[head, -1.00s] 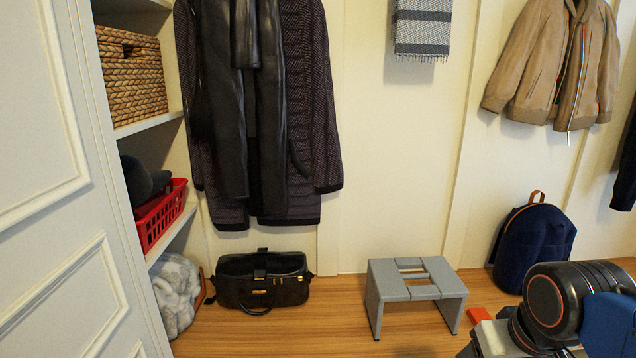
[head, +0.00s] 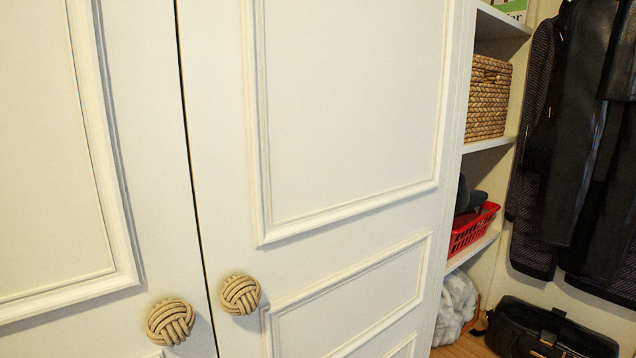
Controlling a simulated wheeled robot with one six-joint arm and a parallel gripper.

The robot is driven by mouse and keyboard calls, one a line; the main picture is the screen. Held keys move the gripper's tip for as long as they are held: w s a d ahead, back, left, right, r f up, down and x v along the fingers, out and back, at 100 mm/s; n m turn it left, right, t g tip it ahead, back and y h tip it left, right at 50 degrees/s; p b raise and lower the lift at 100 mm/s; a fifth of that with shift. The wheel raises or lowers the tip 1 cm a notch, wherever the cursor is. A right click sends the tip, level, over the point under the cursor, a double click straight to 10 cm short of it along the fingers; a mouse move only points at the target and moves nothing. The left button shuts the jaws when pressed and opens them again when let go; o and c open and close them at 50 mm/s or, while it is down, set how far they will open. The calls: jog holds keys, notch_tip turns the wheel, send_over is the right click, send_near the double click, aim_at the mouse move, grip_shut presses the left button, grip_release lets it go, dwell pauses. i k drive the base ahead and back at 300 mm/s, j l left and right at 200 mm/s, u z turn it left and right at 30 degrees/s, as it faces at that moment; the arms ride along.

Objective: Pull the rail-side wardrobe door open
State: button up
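Two white panelled wardrobe doors meet at a dark vertical gap in the head view, and both look shut. The right door (head: 345,105), on the side of the shelves and hanging coats, has a round woven-rope knob (head: 240,295) near the gap. The left door (head: 50,160) has a matching knob (head: 171,321), a little lower in the picture. The lower parts of both doors are cut off by the frame. My gripper is not in view.
Open shelves right of the doors hold a wicker basket (head: 489,98) and a red basket (head: 472,233). Dark coats (head: 575,130) hang at the far right above a black bag (head: 550,330) on the wooden floor. Nothing shows in front of the doors.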

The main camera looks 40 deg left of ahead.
aim_at(318, 132)
jog(key=u, duration=1.5)
